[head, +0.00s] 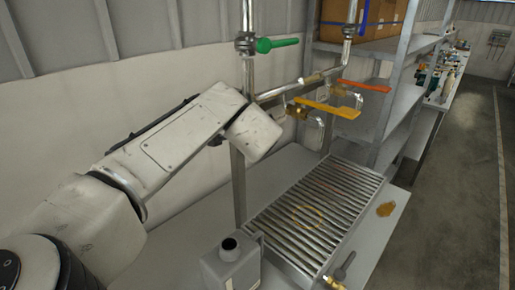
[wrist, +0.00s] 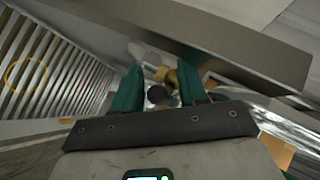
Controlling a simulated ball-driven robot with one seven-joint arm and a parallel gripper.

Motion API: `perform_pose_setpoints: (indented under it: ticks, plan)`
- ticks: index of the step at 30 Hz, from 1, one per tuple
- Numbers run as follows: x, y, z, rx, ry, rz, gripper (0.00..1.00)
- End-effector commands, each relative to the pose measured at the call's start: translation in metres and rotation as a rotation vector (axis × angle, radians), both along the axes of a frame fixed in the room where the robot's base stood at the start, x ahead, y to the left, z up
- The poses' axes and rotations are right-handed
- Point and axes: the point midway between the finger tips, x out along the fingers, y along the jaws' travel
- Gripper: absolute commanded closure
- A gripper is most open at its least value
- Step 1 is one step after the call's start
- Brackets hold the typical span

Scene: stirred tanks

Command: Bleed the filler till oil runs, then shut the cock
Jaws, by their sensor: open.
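A pipe run stands over the bench in the head view. It carries a green lever (head: 277,44), a yellow-orange lever (head: 328,108) and a red-orange lever (head: 365,86), with brass bodies and silvery bent spouts below the last two. I cannot tell which is the filler's cock. No running oil shows clearly. My gripper (wrist: 160,80) is open in the wrist view; a brass fitting (wrist: 170,74) and a dark round end show between or beyond its green fingers, and contact cannot be told. In the head view my gripper is hidden at the arm's end.
A slatted drip tray (head: 274,250) lies below the pipes, with a thin yellowish ring (head: 307,216) on its slats. A brown oily patch (head: 386,209) is on the bench to its right. A grey can (head: 230,264) stands in front. Shelving (head: 397,85) stands behind right.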

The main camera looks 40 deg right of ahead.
Motion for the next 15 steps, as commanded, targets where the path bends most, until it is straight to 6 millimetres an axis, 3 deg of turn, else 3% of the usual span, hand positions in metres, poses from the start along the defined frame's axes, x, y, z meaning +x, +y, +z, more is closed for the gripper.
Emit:
perform_pose_setpoints:
  ticks: [15]
  plan:
    - [0.001,-0.002,-0.018,-0.296,-0.009,0.005,0.58]
